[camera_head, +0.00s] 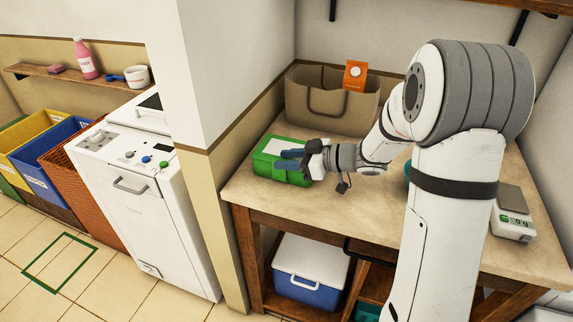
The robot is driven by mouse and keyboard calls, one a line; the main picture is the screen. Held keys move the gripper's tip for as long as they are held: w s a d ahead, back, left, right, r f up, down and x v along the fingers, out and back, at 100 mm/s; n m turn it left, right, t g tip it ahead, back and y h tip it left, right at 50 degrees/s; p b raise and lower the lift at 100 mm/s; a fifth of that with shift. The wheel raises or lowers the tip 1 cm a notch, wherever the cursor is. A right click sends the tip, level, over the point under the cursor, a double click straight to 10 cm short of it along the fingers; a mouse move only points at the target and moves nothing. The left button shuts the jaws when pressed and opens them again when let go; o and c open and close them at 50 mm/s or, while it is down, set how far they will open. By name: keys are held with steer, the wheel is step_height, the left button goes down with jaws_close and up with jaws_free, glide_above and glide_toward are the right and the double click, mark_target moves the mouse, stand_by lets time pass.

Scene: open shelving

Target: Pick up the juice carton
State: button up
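The orange carton with a white round mark (355,75), which looks like the juice carton, stands upright in the tan bag (305,100) at the back of the table. Only its upper part shows; the rest is hidden by the bag's front. My gripper (281,159) is in front of the bag, to the lower left of the carton and apart from it. Its two bluish fingers point left with a gap between them and nothing seen in it. They overlap the green box (263,167) in the picture; I cannot tell whether they touch it.
The wooden table (330,212) has clear room in front of the green box. A scale (513,224) stands at the right, and a teal item is mostly hidden behind my arm. A blue and white cooler (308,292) is below. A wall corner (225,150) borders the table's left.

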steer(key=shift+c, duration=0.3)
steer(key=shift+f, duration=0.1)
jaws_close()
